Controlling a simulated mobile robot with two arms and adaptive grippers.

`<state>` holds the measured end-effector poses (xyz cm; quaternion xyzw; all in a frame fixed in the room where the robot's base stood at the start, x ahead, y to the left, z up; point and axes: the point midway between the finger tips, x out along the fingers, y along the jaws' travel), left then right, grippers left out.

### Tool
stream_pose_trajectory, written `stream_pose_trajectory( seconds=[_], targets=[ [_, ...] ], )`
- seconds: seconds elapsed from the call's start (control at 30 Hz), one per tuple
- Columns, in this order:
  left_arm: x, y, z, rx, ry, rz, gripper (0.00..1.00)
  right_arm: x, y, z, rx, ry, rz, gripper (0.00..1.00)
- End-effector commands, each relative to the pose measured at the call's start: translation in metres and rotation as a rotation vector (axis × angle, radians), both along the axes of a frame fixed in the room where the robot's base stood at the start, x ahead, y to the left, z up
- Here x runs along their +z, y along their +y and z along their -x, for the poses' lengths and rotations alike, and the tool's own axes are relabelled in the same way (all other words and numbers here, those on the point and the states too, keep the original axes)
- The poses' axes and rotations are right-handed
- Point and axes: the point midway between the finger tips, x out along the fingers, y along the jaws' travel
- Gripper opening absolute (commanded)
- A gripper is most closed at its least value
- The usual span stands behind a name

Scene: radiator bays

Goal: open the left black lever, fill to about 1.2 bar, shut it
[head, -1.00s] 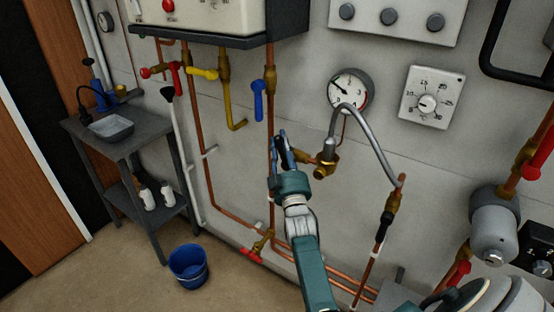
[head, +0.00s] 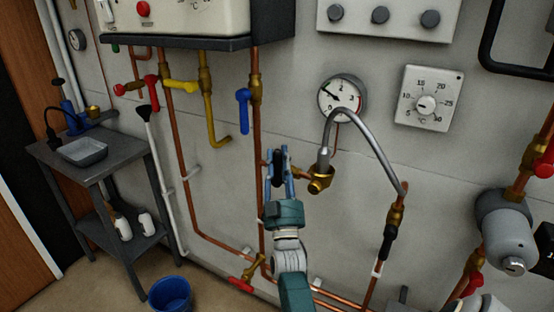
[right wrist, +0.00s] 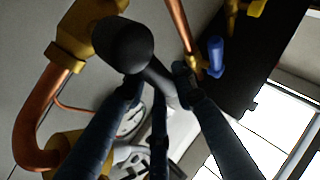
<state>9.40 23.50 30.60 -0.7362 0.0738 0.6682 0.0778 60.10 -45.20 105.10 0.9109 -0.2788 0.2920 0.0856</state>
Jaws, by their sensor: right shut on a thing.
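The left black lever (head: 279,162) sits at the left end of the brass valve (head: 320,178), below the grey braided hose (head: 352,120). My right gripper (head: 280,170) is shut on this lever, its blue fingers on either side. In the right wrist view the black lever (right wrist: 126,45) shows its round end close up between the fingers. The fingers partly hide the lever in the head view. The pressure gauge (head: 341,98) hangs above; its needle points to the upper left, near the 1. The second black lever (head: 388,243) is at the hose's right end. My left gripper is not in view.
A blue lever (head: 244,110) and yellow handle (head: 180,86) hang under the boiler (head: 200,18). A thermostat dial (head: 428,98) is right of the gauge. A grey pump (head: 505,230) juts out at right. A table (head: 90,165) and blue bucket (head: 170,295) stand at left.

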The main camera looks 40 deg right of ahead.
Motion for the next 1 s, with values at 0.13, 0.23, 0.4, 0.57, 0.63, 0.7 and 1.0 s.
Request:
stream_pose_trajectory(
  seconds=[0.13, 0.23, 0.4, 0.57, 0.63, 0.7, 1.0],
  targets=[
    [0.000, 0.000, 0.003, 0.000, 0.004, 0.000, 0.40, 0.000, 0.000, 0.000, 0.005, -0.006, -0.010, 0.00],
    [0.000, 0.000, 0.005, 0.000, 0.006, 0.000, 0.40, 0.000, 0.000, 0.000, 0.005, -0.007, -0.010, 0.30],
    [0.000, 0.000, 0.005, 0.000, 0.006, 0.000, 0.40, 0.000, 0.000, 0.000, 0.004, -0.005, -0.008, 0.47],
    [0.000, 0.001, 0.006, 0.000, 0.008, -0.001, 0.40, 0.000, 0.000, 0.000, 0.004, -0.004, -0.006, 0.47],
    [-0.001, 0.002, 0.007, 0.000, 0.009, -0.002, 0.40, 0.002, 0.000, 0.000, 0.003, -0.004, -0.005, 0.47],
    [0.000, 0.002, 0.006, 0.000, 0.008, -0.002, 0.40, 0.007, 0.000, 0.000, 0.003, -0.004, -0.005, 0.47],
    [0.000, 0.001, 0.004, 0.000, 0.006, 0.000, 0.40, 0.062, 0.000, 0.000, 0.004, -0.009, -0.005, 0.47]
  ],
)
